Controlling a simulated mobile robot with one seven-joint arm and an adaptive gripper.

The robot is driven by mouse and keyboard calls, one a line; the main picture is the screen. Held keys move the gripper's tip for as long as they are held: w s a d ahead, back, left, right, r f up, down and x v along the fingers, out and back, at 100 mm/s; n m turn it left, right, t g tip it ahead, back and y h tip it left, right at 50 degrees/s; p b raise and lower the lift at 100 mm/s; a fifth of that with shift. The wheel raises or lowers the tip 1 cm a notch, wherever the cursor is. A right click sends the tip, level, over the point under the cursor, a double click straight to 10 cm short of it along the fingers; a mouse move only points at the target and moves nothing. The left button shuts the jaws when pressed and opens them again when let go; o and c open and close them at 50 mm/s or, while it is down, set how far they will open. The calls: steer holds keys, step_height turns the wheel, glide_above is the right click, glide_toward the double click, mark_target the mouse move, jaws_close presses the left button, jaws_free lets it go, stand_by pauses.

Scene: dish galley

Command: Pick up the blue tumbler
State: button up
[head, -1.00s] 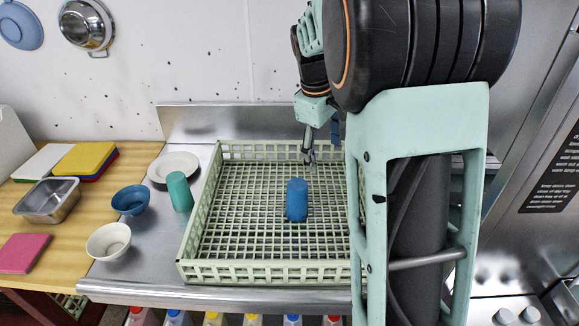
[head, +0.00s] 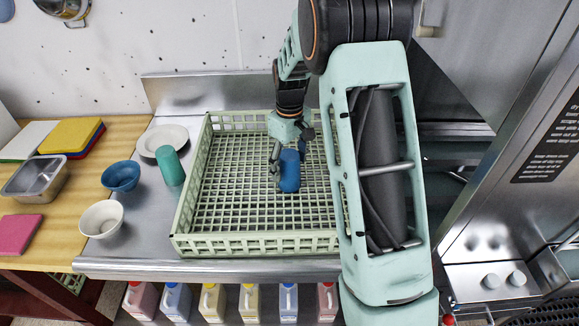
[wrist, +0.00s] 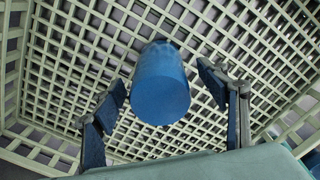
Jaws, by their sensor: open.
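The blue tumbler (head: 289,172) stands in the pale green dish rack (head: 262,246), right of the rack's middle. My gripper (head: 287,165) is at the tumbler, reaching down from behind it. In the wrist view the tumbler (wrist: 161,84) lies between the two open fingers (wrist: 160,110), with visible space on each side. The fingers do not appear to touch it. The tumbler's far end against the rack grid is partly hidden in the wrist view.
Left of the rack are a teal tumbler (head: 170,166), a white plate (head: 162,139), a blue bowl (head: 121,176) and a white bowl (head: 101,219). The rack's lattice walls surround the blue tumbler. Its floor left of the tumbler is empty.

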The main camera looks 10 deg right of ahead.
steer(key=shift+f, duration=1.4)
steer(key=shift+c, duration=0.5)
steer(key=c, duration=1.1)
steer(key=shift+r, duration=0.1)
steer(key=shift+c, duration=0.2)
